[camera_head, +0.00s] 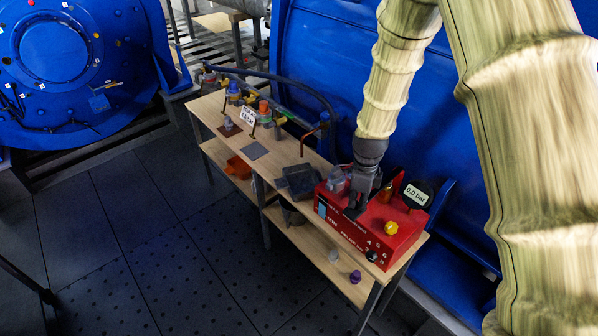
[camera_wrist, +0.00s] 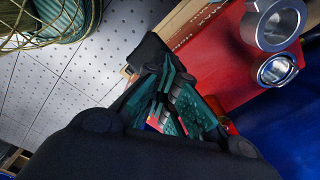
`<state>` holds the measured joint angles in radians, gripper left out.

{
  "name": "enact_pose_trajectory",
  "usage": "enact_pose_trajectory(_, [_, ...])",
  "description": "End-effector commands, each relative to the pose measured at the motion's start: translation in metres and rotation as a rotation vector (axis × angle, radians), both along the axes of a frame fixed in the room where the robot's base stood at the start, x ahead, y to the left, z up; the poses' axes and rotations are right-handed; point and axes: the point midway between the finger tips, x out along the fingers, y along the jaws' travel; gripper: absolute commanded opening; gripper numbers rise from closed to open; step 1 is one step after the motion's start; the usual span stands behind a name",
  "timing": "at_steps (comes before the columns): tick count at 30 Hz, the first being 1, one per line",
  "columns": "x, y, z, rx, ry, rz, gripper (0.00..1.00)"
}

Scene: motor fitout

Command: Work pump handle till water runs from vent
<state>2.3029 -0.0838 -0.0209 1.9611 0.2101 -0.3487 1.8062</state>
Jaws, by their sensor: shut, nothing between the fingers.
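The red pump (camera_head: 345,232) stands on the right end of the wooden bench. Its gauge (camera_head: 416,194) reads 0.0 bar, and a yellow knob (camera_head: 391,228) sits on its top. In the wrist view the red pump top (camera_wrist: 222,58) lies beyond my fingers. My gripper (camera_head: 352,208) is over the left part of the pump, pointing down, shut and empty. Its fingers (camera_wrist: 168,108) also show in the wrist view. A dark block (camera_wrist: 150,54) lies just past the fingertips; I cannot tell whether it is the pump handle. I see no water running; the vent is not clearly identifiable.
A dark tray (camera_head: 298,182) stands left of the pump. Valves, including an orange-topped one (camera_head: 264,108), and a bent copper pipe (camera_head: 303,142) line the bench (camera_head: 225,133). Small caps lie on the lower shelf (camera_head: 312,240). A blue tank (camera_head: 320,50) stands behind; the floor in front is clear.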

Motion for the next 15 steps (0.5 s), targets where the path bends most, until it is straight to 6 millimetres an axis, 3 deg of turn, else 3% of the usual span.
enact_pose_trajectory(15, [-0.002,0.004,0.045,-0.001,-0.002,0.001,0.00])
